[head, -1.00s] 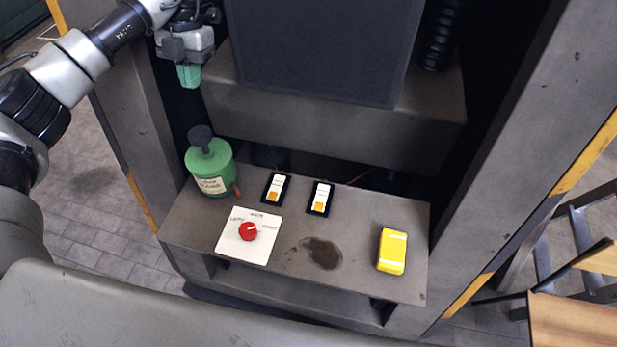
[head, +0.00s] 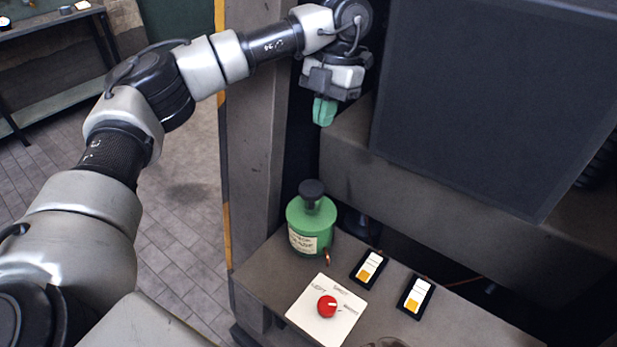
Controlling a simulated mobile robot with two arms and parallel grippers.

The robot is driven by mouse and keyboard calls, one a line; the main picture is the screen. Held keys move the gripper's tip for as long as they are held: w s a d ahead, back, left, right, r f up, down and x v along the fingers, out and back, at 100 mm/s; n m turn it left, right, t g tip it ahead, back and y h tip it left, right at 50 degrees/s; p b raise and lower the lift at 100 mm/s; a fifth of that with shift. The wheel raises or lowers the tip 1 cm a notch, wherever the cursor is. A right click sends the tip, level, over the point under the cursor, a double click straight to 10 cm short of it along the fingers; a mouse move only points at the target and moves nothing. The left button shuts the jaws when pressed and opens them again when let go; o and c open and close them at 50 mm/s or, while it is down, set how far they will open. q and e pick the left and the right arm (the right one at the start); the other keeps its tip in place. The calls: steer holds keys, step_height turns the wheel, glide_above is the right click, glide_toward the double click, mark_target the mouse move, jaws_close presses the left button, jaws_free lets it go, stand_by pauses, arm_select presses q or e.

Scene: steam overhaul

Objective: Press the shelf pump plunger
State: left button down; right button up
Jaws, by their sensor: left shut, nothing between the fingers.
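The pump is a green canister (head: 310,228) with a pale label and a black plunger knob (head: 312,190) on top. It stands upright at the left back of the grey shelf (head: 262,276). The knob stands clear above the canister body on a dark stem. My left gripper (head: 323,112) has green fingertips that point down. It is shut and empty, above the plunger knob with a visible gap. My right gripper is not in view.
A white plate with a red knob (head: 326,306) lies in front of the pump. Two white-and-orange switches (head: 369,267) sit to its right. A large dark panel (head: 480,110) and a grey ledge (head: 345,150) stand behind. A grey post (head: 255,150) rises at left.

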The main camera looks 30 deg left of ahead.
arm_select(q)
steer(key=p, duration=0.3)
glide_toward(314, 187)
steer(key=x, duration=0.3)
steer(key=s+x, duration=0.1)
steer(key=x, duration=0.2)
steer(key=shift+a, duration=0.15)
steer(key=shift+f, duration=0.45)
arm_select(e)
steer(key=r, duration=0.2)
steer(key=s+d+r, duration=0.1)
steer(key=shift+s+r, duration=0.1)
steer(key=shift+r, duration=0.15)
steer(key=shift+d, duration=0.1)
arm_select(q)
steer(key=b+x, duration=0.1)
steer(key=x, duration=0.1)
steer(key=w+b+x, duration=0.1)
steer(key=shift+s+f, duration=0.2)
steer(key=shift+f, duration=0.35)
steer(key=shift+s+r, duration=0.1)
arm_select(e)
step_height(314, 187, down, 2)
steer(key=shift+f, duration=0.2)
